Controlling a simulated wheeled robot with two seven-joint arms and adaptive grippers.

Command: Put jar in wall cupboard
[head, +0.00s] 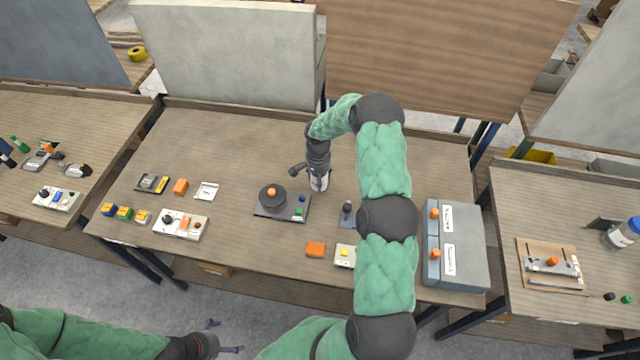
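A small pale jar-like container (321,183) stands on the middle table, partly hidden by my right gripper (306,179). The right gripper points down beside it. Its fingers look spread, with one standing off to the left, clear of the container. Whether the other finger touches it cannot be told. My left gripper (220,337) is open and empty at the bottom, in front of the middle table. A grey box-like unit (225,55) rises behind the table; its inside is hidden.
A brown panel (440,55) stands behind the table, right of the grey unit. A device with a black round knob (272,198) sits left of the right gripper. A grey box with orange buttons (458,250) stands at the right end. The table's back left is clear.

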